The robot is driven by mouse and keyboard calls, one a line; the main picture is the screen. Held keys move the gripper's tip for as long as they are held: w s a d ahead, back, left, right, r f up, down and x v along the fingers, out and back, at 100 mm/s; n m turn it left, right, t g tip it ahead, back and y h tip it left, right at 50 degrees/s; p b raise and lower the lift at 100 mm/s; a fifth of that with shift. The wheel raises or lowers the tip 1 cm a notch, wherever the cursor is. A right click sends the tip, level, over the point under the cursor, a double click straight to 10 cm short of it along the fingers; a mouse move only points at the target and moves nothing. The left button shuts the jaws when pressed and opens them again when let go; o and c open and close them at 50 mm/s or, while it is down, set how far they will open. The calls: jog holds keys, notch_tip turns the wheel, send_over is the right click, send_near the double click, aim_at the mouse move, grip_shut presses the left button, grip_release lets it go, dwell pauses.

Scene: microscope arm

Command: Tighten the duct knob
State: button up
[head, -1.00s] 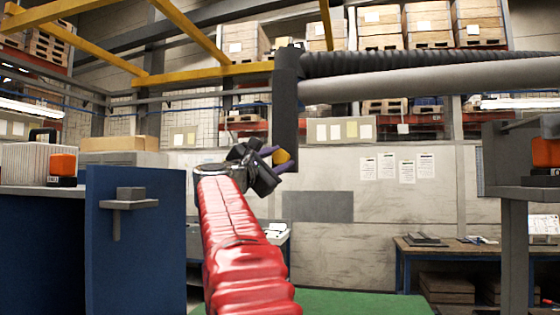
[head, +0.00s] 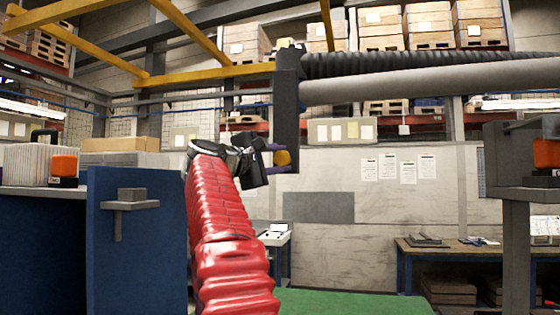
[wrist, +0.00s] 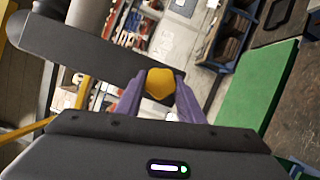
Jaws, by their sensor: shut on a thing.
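The duct knob is a small yellow-orange knob (head: 282,158) on the lower part of a dark upright bracket (head: 286,110). The bracket hangs at the end of a grey pipe and a black ribbed hose. My gripper (head: 277,157) comes from the left at the knob's height, with its purple fingers at the knob. In the wrist view the knob (wrist: 160,84) sits between the two purple fingertips of my gripper (wrist: 158,92), which are shut on it. The dark bracket (wrist: 85,55) lies behind the knob there. The exact finger contact is partly hidden.
The grey pipe (head: 420,78) and black ribbed hose (head: 400,63) run right from the bracket. A blue panel (head: 135,245) with a small shelf stands at left. A workbench (head: 450,248) is at right. The green floor (head: 350,303) ahead is clear.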

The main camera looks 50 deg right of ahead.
jog(key=shift+f, duration=0.25)
jog(key=o, duration=0.8)
jog(key=shift+d, duration=0.1)
jog(key=shift+o, duration=1.3)
jog(key=shift+r, duration=0.15)
jog(key=a+f, duration=0.1)
jog(key=a, duration=1.3)
jog(key=shift+s+f, duration=0.15)
jog(key=shift+f, duration=0.05)
